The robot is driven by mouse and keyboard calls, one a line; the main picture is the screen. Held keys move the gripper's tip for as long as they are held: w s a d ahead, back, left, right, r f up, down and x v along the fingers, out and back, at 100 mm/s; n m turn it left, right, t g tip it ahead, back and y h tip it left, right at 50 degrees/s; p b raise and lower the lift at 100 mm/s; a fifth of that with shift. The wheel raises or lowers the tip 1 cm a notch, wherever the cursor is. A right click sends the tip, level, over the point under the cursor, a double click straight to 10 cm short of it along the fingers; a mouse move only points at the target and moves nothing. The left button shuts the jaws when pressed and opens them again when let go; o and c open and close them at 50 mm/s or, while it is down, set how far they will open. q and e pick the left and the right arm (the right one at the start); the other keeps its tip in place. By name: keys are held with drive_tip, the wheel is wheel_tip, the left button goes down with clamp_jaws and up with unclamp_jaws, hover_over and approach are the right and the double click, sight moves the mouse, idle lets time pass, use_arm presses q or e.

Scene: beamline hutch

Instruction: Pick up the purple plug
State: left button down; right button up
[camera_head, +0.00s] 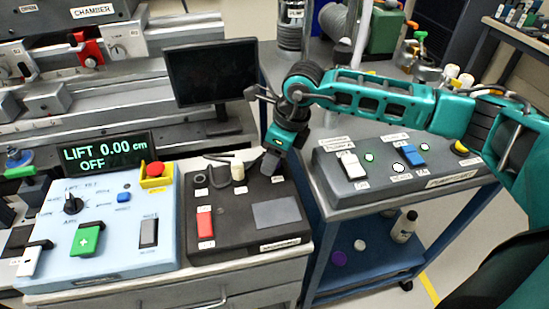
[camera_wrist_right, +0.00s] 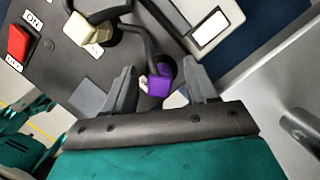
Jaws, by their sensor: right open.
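The purple plug (camera_wrist_right: 158,84) shows in the right wrist view, with a black cable bending away from it. It stands between the two fingers of my right gripper (camera_wrist_right: 160,68), nearer the left finger, with a gap to the right one. The fingers are open. In the head view my right gripper (camera_head: 272,164) points down at the back right of the black panel (camera_head: 238,217), and I cannot make out the purple plug there. My left gripper is in neither view.
A cream plug (camera_wrist_right: 88,32) on a black cable sits near the purple one. A red switch (camera_head: 205,224) is on the same panel. A monitor (camera_head: 211,72) stands behind. The blue control box (camera_head: 120,262) is at left, another switch panel (camera_head: 385,178) at right.

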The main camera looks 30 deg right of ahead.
clamp_jaws()
idle(0.5)
